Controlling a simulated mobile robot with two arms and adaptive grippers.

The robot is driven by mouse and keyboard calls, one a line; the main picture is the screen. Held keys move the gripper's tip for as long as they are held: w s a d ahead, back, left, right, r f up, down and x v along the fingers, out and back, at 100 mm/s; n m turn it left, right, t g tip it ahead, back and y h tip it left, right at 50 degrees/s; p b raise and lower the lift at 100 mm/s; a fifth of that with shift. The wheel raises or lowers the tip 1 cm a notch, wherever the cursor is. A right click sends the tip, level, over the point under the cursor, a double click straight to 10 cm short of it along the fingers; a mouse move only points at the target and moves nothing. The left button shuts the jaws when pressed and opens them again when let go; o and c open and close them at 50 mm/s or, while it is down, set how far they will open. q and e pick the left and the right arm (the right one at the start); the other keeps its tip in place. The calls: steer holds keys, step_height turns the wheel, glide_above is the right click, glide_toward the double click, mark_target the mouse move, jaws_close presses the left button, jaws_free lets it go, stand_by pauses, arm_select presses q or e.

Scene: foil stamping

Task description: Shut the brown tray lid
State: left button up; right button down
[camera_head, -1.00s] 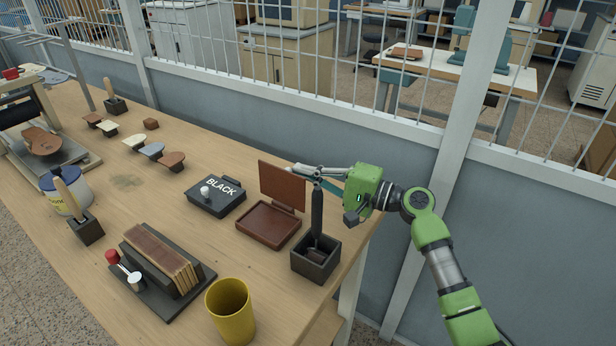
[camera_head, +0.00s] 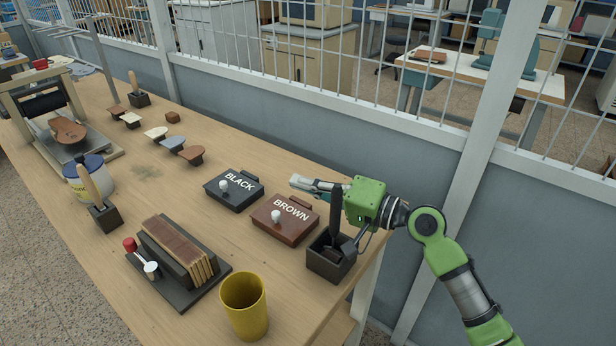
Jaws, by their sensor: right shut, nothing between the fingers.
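The brown tray (camera_head: 283,234) sits on the wooden table with its lid (camera_head: 290,209) lying flat on top, the word BROWN facing up beside a white knob (camera_head: 275,216). My right gripper (camera_head: 298,183) is shut and empty. It appears just behind and above the far edge of the brown tray; whether it touches the lid I cannot tell. My left gripper is not in view.
A black tray (camera_head: 232,203) with a closed lid stands to the left. A dark holder box (camera_head: 328,266) with an upright tool stands close to my right gripper. A yellow cup (camera_head: 244,309) and a stack of brown sheets (camera_head: 176,253) are nearer the front.

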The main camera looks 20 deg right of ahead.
steer(key=shift+s+a+f, duration=0.1)
steer(key=shift+s+a, duration=0.15)
steer(key=shift+a, duration=0.05)
stand_by(0.6)
